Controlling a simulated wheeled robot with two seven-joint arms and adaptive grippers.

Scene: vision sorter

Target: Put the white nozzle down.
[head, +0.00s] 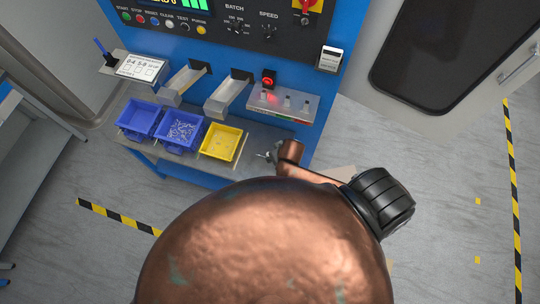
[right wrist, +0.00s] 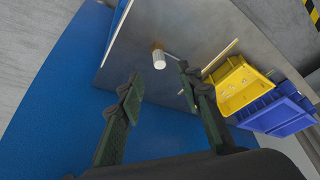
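The white nozzle (right wrist: 159,62) shows in the right wrist view, near the grey metal shelf (right wrist: 205,28), with a small brown part behind it. It lies between and just beyond the fingertips of my right gripper (right wrist: 158,74). The two fingers are spread, with gaps visible beside the nozzle, so the gripper is open. Whether the nozzle touches the shelf is hard to tell. In the head view my copper-coloured arm covers much of the lower middle, and I cannot clearly make out the nozzle. My left gripper is not in view.
A yellow bin (head: 221,143) stands on the shelf (head: 258,141), with two blue bins (head: 139,118) to its left. A thin pale strip lies beside the yellow bin. Two chutes (head: 228,94) and a lit sensor tray (head: 284,101) are above, on the blue machine.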

